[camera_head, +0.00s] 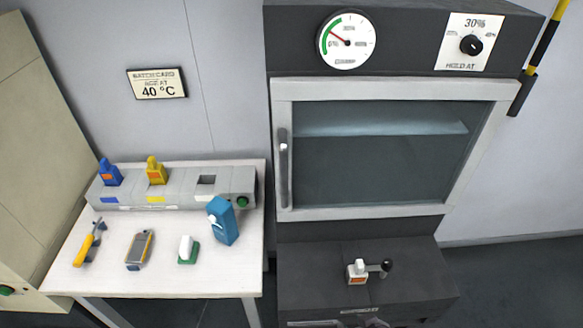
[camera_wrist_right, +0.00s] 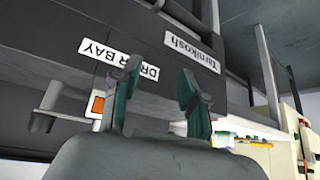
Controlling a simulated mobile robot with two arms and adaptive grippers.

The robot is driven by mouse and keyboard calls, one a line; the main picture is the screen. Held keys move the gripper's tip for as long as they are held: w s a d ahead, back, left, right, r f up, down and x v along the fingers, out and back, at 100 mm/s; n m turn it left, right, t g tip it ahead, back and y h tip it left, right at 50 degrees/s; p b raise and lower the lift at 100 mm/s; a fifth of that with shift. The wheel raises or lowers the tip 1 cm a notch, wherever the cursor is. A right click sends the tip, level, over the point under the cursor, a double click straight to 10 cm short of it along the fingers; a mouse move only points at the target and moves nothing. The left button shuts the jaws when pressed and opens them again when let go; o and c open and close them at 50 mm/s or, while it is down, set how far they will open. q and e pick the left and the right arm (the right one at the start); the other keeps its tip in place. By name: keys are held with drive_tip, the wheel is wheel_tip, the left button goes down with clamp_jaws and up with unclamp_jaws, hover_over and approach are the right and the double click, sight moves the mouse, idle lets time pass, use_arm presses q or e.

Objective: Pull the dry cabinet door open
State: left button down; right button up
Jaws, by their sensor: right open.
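The dry cabinet (camera_head: 361,228) stands right of centre in the head view. Its door (camera_head: 390,212) has a pale frame around dark glass and looks closed. A dark vertical handle (camera_head: 283,168) is on the door's left side. My right gripper (camera_wrist_right: 160,75) shows in the right wrist view with two teal fingers spread apart and nothing between them. It is in front of a dark cabinet face with a "DRYER BAY" label (camera_wrist_right: 92,66) and another label (camera_wrist_right: 192,52), both upside down. The door handle is not identifiable in that view. My left gripper is not in view.
A white table (camera_head: 215,283) with several tools and a grey rack (camera_head: 130,193) stands left of the cabinet.

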drive_tip(key=w+a+r+n+t+y+p, duration=0.1)
drive_tip(key=w+a+r+t+y, duration=0.2)
drive_tip(key=r, duration=0.7)
drive_tip(key=w+a+r+n+t+y, duration=0.1)
drive_tip(key=w+a+r+t, duration=0.2)
drive_tip(key=r, duration=0.7)
drive_tip(key=n+t+y+p, duration=0.1)
drive_tip(key=t+y, duration=0.1)
drive_tip(key=y, duration=0.2)
approach(287, 182)
drive_tip(key=p+x, duration=0.2)
drive_tip(key=x, duration=0.3)
drive_tip(key=p+x, duration=0.2)
drive_tip(key=x, duration=0.2)
drive_tip(key=shift+w+a+r, duration=0.2)
drive_tip(key=shift+w+a, duration=0.1)
drive_tip(key=shift+w+a+f, duration=0.1)
drive_tip(key=shift+w+a, duration=0.2)
drive_tip(key=shift+w, duration=0.15)
clamp_jaws()
